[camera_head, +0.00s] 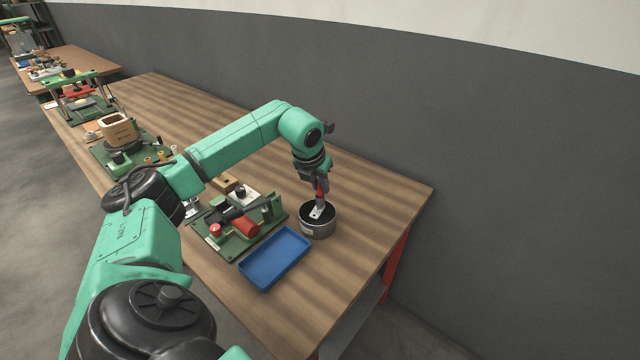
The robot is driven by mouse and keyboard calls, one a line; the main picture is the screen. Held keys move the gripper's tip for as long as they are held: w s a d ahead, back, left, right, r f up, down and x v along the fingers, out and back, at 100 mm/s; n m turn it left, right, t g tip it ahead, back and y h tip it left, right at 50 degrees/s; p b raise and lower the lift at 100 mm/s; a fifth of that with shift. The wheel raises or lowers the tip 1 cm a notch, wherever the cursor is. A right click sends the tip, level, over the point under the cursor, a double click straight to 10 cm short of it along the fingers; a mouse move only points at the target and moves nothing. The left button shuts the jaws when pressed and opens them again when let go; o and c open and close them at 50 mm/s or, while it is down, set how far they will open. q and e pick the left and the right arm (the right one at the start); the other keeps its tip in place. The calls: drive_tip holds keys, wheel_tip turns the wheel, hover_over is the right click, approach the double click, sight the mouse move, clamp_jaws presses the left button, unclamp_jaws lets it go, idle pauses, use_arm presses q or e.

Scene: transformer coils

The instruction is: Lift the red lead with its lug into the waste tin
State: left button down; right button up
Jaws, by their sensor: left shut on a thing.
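My left gripper (320,186) points down over the round metal waste tin (318,228) near the right end of the bench. It is shut on the red lead (319,195), a small red piece that shows below the jaws. A pale metal lug (316,211) hangs from the lead at the tin's mouth. I cannot tell whether the lug touches the tin. My left arm reaches in across the bench and hides part of it. My right gripper is not in view.
A blue tray (274,259) lies left of the tin. A green fixture board (232,229) with red and black parts is beside it. A coil on a green base (118,130) stands farther back. Bare wood (385,205) lies right of the tin, up to the bench edge.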

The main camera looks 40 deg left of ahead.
sight(320, 199)
use_arm(q)
drive_tip(key=shift+f+b, duration=0.45)
drive_tip(key=shift+f, duration=0.4)
drive_tip(key=shift+f+b, duration=1.65)
drive_tip(key=shift+f, duration=0.5)
drive_tip(key=shift+c, duration=1.4)
unclamp_jaws()
drive_tip(key=shift+r, duration=0.1)
wheel_tip(320, 199, up, 9)
drive_tip(key=p, duration=0.7)
drive_tip(key=shift+r, duration=0.1)
